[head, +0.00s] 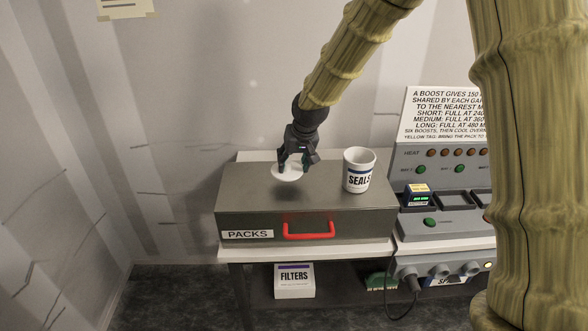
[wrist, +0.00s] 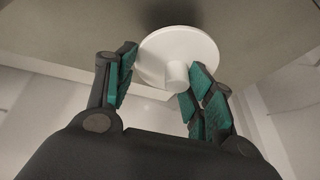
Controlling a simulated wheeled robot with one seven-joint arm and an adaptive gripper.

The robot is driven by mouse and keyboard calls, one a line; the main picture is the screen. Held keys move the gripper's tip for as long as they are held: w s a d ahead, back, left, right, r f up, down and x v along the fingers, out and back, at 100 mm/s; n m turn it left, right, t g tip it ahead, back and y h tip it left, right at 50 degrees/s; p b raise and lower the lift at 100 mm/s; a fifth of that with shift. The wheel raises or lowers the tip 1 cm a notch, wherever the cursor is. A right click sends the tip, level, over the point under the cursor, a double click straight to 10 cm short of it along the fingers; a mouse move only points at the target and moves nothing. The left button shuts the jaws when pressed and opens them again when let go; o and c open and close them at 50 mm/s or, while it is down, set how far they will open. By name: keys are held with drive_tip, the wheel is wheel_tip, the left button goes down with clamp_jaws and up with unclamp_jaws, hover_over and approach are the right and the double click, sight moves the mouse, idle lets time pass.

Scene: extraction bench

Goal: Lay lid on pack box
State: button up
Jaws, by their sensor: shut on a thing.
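My gripper (head: 291,160) is shut on the knob of a round white lid (head: 287,174). The lid hangs flat side down above the grey pack box (head: 330,212). A dark shadow lies on the box top below it, and the lid looks a little apart from that surface. In the wrist view the lid (wrist: 168,49) is a white disc with a short knob between the teal finger pads. The box has a PACKS label and a red handle on its front, and its top looks flat and shut.
A white SEALS cup (head: 359,170) stands on the box top, right of my gripper. A grey control panel (head: 442,175) stands to the right of the box. A white FILTERS box (head: 294,281) sits on the shelf below. The left part of the box top is clear.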

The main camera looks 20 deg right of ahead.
sight(294, 170)
drive_tip(key=shift+s+f+p, duration=0.1)
drive_tip(key=shift+f+p, duration=0.45)
drive_tip(key=shift+f, duration=1.05)
drive_tip(key=o, duration=1.2)
drive_tip(key=shift+f, duration=0.1)
drive_tip(key=b+v, duration=0.3)
drive_tip(key=v, duration=0.9)
